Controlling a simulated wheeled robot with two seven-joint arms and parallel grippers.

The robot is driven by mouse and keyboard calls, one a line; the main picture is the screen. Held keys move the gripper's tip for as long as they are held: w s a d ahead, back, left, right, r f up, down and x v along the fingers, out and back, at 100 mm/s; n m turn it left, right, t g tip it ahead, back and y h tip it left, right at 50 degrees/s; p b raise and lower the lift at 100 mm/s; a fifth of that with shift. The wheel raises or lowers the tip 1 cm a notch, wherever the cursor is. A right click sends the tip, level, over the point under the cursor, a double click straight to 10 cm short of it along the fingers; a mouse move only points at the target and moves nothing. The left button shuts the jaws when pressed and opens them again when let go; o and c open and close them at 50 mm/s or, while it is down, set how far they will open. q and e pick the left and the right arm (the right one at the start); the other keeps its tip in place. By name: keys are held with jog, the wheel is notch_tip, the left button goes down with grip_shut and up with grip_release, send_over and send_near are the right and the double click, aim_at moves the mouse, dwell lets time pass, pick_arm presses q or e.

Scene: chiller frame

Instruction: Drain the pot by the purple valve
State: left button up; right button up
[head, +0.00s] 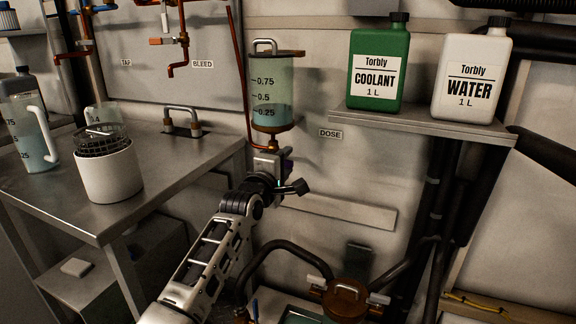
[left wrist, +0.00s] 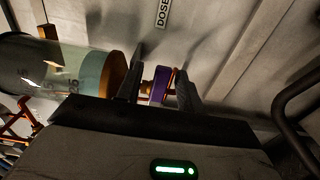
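The pot also shows in the left wrist view (left wrist: 90,70). My right gripper is not in view.
A shelf (head: 425,124) to the right holds a green coolant jug (head: 379,70) and a white water jug (head: 472,77). A steel bench (head: 170,160) at left carries a white tub (head: 109,175) and a jug (head: 30,125). Hoses and a brown cap (head: 345,296) are below right.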

pick_arm(q)
jog(key=shift+x, duration=0.75)
jog(key=shift+w+d+b, duration=0.1)
jog(key=shift+w+b, duration=0.15)
jog(key=shift+b, duration=0.05)
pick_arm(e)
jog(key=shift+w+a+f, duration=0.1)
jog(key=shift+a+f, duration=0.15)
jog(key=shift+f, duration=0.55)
pick_arm(q)
grip_shut()
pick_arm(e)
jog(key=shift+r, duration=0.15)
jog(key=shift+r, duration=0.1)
